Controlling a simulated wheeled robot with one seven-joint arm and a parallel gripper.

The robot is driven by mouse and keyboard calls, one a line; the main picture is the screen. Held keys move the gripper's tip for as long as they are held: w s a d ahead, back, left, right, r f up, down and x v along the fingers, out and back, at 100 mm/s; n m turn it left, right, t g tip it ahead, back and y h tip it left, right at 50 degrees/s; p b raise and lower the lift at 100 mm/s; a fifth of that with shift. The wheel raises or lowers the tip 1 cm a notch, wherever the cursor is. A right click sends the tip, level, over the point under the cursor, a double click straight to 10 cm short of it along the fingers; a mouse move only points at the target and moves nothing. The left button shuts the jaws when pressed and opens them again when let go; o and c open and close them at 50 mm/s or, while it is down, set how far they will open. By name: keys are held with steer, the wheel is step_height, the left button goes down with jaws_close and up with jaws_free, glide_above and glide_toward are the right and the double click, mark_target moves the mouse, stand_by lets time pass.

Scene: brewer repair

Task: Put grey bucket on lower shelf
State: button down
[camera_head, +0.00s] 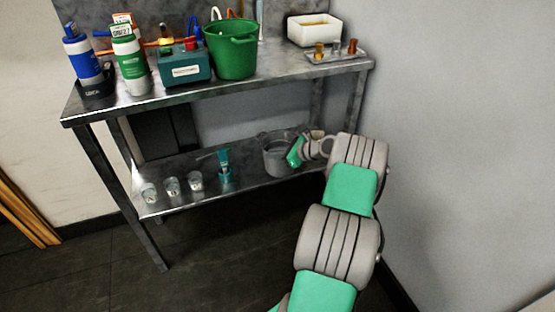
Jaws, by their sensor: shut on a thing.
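The grey bucket (275,160) is upright at the lower shelf (248,195), toward its right end. My gripper (294,152) is at the bucket's right side and shut on it. My wrist and arm hide part of the bucket's right side and the right end of the shelf. The bucket's base is low at the shelf surface; I cannot tell whether it touches it.
Several small glasses (172,186) and a teal tool (225,165) stand left of the bucket. The upper shelf (285,75) holds a green bucket (232,50), bottles, a green box and a white tray (314,30). Metal legs bound the lower shelf.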

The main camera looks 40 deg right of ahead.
steer(key=w+d+f+b, duration=0.1)
steer(key=w+f, duration=0.1)
steer(key=w, duration=0.3)
steer(key=shift+w+d+f, duration=0.25)
steer(key=shift+d, duration=0.1)
steer(key=c, duration=1.5)
jaws_free()
